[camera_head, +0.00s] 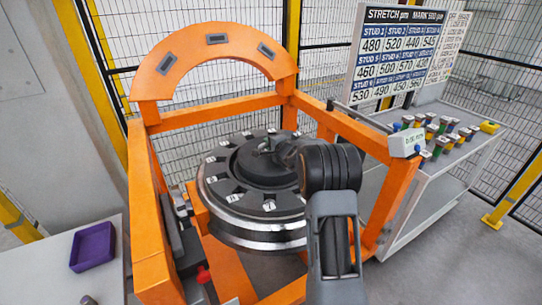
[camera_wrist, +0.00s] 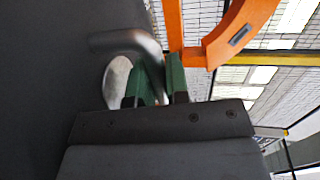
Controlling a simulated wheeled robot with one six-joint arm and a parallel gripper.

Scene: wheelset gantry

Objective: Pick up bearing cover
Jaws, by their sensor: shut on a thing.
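The bearing cover, a dark round disc with a grey handle (camera_head: 240,165), sits at the middle of the wheel (camera_head: 225,215) in the head view; my arm partly covers its right side. In the wrist view its dark face (camera_wrist: 40,70) fills the left side, and its bent grey handle (camera_wrist: 118,40) reaches to my gripper (camera_wrist: 160,72). The two green fingers are shut on the handle. In the head view my gripper (camera_head: 276,148) is small and partly hidden by my wrist. I cannot tell whether the cover touches the wheel.
An orange gantry frame (camera_head: 140,190) with an arch surrounds the wheel closely. A purple tray (camera_head: 93,247) lies on a grey table at left. A bench (camera_head: 425,200) with several coloured studs and a number board (camera_head: 400,55) stand at right. Mesh fencing closes the back.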

